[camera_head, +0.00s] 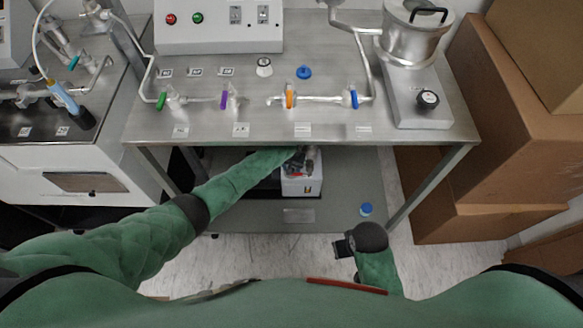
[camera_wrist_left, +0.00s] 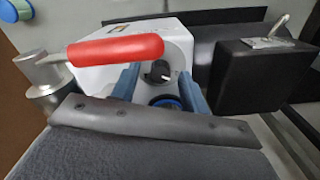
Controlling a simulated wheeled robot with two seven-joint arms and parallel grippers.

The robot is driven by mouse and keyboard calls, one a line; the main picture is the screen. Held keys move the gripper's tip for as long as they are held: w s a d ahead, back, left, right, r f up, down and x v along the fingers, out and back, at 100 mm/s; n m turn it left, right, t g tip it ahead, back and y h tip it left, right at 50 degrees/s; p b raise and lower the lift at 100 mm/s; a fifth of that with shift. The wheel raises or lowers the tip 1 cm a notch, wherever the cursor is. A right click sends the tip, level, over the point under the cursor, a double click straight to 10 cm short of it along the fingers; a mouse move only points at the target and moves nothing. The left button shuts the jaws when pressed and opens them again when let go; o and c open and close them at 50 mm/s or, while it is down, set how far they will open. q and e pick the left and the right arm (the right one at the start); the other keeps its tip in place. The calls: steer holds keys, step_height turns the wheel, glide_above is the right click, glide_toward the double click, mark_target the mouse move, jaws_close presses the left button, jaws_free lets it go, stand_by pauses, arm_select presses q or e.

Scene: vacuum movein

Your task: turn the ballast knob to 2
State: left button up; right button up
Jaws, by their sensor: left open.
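The ballast knob appears to be the black round knob (camera_wrist_left: 156,71) with a white mark, on the white pump housing (camera_wrist_left: 100,62) in the left wrist view. The numbers around it are too small to read. My left gripper (camera_wrist_left: 164,82) is open, with one blue finger on each side of the knob; I cannot tell whether they touch it. In the head view my left arm reaches under the bench to the white pump (camera_head: 301,183) on the lower shelf, and the knob is not clear there. My right gripper (camera_head: 343,246) is in front of the shelf, apart from the pump.
A red lever handle (camera_wrist_left: 115,48) lies close in front of the pump in the wrist view. A blue ring-shaped part (camera_wrist_left: 167,103) sits below the knob, and a black box (camera_wrist_left: 262,75) stands right. The steel bench top (camera_head: 330,126) overhangs my left gripper. Cardboard boxes (camera_head: 490,130) stand right.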

steer(key=shift+a, duration=0.1)
arm_select(q)
steer(key=shift+c, duration=0.7)
jaws_close()
arm_select(e)
steer(key=shift+a+r, duration=0.15)
steer(key=shift+a, duration=0.15)
